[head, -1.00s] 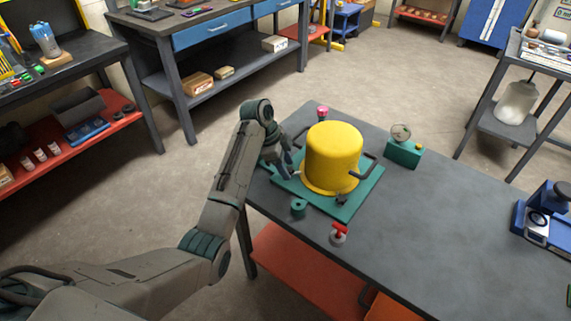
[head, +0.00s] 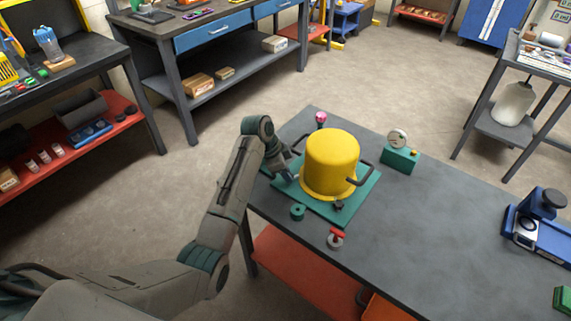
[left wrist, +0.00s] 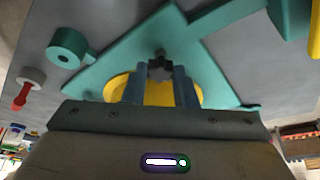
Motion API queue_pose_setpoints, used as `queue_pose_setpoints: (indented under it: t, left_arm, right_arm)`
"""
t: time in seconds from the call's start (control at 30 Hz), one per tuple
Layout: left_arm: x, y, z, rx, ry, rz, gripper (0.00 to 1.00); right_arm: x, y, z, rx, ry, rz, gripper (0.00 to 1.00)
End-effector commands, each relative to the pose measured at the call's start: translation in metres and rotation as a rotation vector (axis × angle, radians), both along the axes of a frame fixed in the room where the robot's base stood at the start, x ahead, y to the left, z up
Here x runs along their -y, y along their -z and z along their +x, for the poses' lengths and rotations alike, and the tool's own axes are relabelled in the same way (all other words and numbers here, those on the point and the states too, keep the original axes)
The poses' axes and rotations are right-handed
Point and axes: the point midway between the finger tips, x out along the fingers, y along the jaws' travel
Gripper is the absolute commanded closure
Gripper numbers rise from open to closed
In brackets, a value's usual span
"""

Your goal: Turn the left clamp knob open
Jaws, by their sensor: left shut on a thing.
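A yellow motor housing (head: 330,165) with dark side handles stands on a teal base plate (head: 359,201) on the grey table. My left gripper (head: 291,176) reaches down at the left side of the housing, low over the plate. In the left wrist view, a dark star-shaped clamp knob (left wrist: 160,66) sits between the two fingertips of my left gripper (left wrist: 161,76), which are shut on it. In the head view this knob is hidden by the gripper. Another dark knob (head: 339,205) shows at the near side of the housing. My right gripper is not in view.
A teal ring-like part (head: 297,212) and a red-handled part (head: 336,238) lie near the table's front edge. A pink-topped knob (head: 321,118) stands behind the housing. A teal box with a gauge (head: 400,157) is to the right. The table's right middle is clear.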

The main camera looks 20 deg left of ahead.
Motion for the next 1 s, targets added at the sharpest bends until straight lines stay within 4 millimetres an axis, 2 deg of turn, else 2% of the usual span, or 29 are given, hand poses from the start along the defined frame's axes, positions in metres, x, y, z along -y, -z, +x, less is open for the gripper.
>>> queue_pose_setpoints:
  t: [0.03,0.4,0.7,1.0]
  left_arm:
    - [0.000,-0.007,-0.002,-0.003,-0.042,0.001,0.98]
    - [0.003,-0.006,-0.005,-0.003,-0.395,0.001,0.98]
    - [0.006,-0.005,-0.006,-0.001,-0.679,0.000,0.98]
    - [0.009,-0.003,-0.006,-0.001,-0.932,0.001,0.98]
  right_arm:
    - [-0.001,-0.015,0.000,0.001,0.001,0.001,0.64]
    - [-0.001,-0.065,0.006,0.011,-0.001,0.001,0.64]
    - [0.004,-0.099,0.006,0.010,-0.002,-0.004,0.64]
    - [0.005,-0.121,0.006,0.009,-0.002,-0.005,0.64]
